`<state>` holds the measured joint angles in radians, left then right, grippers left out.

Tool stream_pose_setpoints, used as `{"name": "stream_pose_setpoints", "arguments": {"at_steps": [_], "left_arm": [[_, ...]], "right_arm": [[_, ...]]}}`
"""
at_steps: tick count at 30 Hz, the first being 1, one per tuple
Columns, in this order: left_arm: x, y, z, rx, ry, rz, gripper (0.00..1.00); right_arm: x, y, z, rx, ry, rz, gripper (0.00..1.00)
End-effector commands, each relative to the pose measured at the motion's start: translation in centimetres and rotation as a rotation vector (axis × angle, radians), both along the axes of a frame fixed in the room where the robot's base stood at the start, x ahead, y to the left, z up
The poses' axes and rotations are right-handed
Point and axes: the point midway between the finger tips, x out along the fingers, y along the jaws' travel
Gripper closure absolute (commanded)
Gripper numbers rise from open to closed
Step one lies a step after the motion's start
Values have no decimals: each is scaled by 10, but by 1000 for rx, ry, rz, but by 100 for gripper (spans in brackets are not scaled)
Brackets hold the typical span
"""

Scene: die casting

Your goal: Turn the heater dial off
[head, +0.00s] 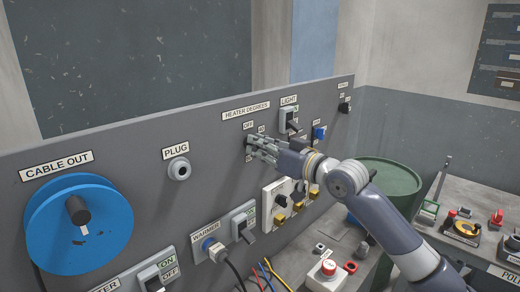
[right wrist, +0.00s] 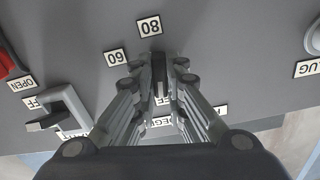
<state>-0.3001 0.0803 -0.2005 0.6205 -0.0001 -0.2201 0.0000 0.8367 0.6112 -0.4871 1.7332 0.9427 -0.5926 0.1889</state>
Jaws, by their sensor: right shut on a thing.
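The heater dial (right wrist: 159,72) is a narrow black knob on the grey panel (right wrist: 240,60). Number plates 80 (right wrist: 150,26) and 60 (right wrist: 115,57) are beside it, upside down in the right wrist view. My right gripper (head: 252,145) is at the panel below the HEATER DEGREES label (head: 246,112), its fingers shut around the dial. In the head view the fingers hide most of the dial. The OFF plate (head: 248,125) shows just above the fingers. I cannot tell which mark the dial points to. My left gripper is not in view.
The LIGHT switch (head: 290,121) is close to the right of my gripper. Below are a white socket block (head: 276,205) and the WARMER plug (head: 212,249). A plug socket (head: 179,169) and blue cable reel (head: 110,215) are left. A green drum (head: 385,185) stands right.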

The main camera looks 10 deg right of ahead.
Motion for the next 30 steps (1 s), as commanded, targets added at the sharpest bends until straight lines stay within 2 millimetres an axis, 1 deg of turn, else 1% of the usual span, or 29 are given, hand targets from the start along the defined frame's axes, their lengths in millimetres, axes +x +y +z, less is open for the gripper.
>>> {"name": "stream_pose_setpoints", "arguments": {"at_steps": [3,10,27,28,30], "left_arm": [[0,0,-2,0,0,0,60],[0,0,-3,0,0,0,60],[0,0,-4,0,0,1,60],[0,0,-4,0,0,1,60],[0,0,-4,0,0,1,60]], "right_arm": [[0,0,-1,-57,-37,-1,100],[0,0,-1,-125,-81,0,100],[0,0,-1,-151,-98,-1,100],[0,0,-1,-151,-98,-1,84],[0,0,-1,-151,-98,-1,68]]}}
